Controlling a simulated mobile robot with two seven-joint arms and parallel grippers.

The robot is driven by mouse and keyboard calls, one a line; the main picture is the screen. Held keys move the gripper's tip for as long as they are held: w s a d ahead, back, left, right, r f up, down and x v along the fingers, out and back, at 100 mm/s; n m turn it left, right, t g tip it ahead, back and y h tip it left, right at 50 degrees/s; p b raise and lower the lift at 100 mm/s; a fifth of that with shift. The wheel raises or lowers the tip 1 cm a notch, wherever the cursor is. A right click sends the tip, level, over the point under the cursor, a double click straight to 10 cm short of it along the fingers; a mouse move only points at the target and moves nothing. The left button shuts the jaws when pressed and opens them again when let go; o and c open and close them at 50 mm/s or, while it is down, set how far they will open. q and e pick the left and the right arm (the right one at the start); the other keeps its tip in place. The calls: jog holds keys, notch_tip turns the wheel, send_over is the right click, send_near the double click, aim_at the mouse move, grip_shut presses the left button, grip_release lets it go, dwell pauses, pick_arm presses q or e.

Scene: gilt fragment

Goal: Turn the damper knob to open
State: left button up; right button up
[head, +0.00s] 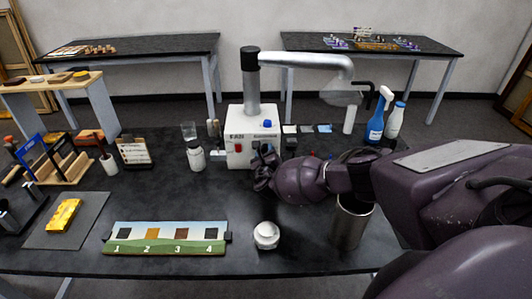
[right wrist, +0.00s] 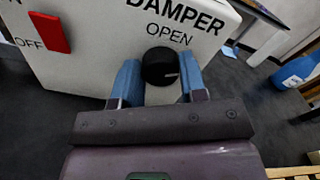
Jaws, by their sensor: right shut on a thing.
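The damper knob (right wrist: 160,66) is a round black knob on the front of a white box (head: 237,149). The words DAMPER and OPEN are printed above it in the right wrist view, and a small pale mark shows near its lower right edge. My right gripper (right wrist: 158,82) is shut on the knob, with one blue finger on each side. In the head view my right gripper (head: 262,172) is at the box's lower right front and hides the knob. My left gripper is not in view.
A red switch (right wrist: 49,32) marked OFF is left of the knob. A silver duct (head: 305,61) rises from the box. A white jar (head: 266,235), a metal canister (head: 348,222) and a numbered strip (head: 165,247) stand in front. A blue spray bottle (head: 376,125) is at right.

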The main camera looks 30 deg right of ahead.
jog(key=n, duration=0.6)
jog(key=shift+w, duration=0.1)
jog(key=n, duration=0.6)
jog(key=shift+f, duration=0.1)
dwell(0.5)
jog(key=o, duration=0.9)
jog(key=shift+f, duration=0.1)
